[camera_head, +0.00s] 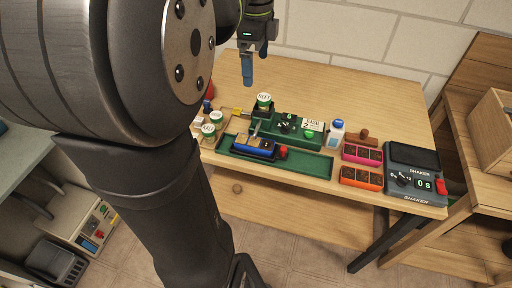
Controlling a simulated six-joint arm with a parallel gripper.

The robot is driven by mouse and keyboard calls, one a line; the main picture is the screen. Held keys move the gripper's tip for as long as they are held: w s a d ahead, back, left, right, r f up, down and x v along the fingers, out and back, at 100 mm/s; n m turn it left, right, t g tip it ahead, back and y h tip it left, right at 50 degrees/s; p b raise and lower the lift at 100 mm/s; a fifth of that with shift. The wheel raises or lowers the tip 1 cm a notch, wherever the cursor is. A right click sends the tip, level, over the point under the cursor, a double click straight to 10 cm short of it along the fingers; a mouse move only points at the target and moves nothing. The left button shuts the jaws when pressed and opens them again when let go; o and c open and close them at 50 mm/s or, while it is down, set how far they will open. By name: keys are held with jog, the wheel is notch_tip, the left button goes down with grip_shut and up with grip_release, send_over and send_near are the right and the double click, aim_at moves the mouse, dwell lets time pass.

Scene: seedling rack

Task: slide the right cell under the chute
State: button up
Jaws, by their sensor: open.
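A blue tray (240,149) with dark cells sits in the left part of a long green track (318,165) on the table. A red knob (283,152) is at its right end. The right cell (267,145) is small and its contents cannot be made out. Behind the track stands a green dispenser (285,125) with a dial and a green button. A grey chute-like piece (256,129) comes down from its left part towards the tray; which cell lies under it is too small to tell. My gripper (247,84), with blue fingers, is open and empty, high above and behind the dispenser.
A white-lidded jar (264,100) stands by the dispenser. Several similar jars (208,130) stand at left. A white bottle (337,133), pink tray (362,154), orange tray (361,178) and shaker (415,175) are at right. The track's right part is clear. My arm hides the left side.

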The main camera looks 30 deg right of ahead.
aim_at(283, 148)
notch_tip(283, 148, up, 2)
jog(key=shift+r, duration=0.15)
jog(key=shift+c, duration=0.4)
jog(key=c, duration=1.1)
jog(key=s+d+f+m, duration=0.2)
jog(key=f+m, duration=0.1)
jog(key=f, duration=0.1)
jog(key=s+d+f+m, duration=0.2)
jog(key=f+m, duration=0.1)
jog(key=f, duration=0.1)
jog(key=s+d+f+m, duration=0.2)
jog(key=f+m, duration=0.1)
jog(key=shift+s+f, duration=0.2)
jog(key=shift+f, duration=0.2)
jog(key=c, duration=0.4)
notch_tip(283, 148, down, 17)
jog(key=shift+f, duration=0.15)
grip_shut()
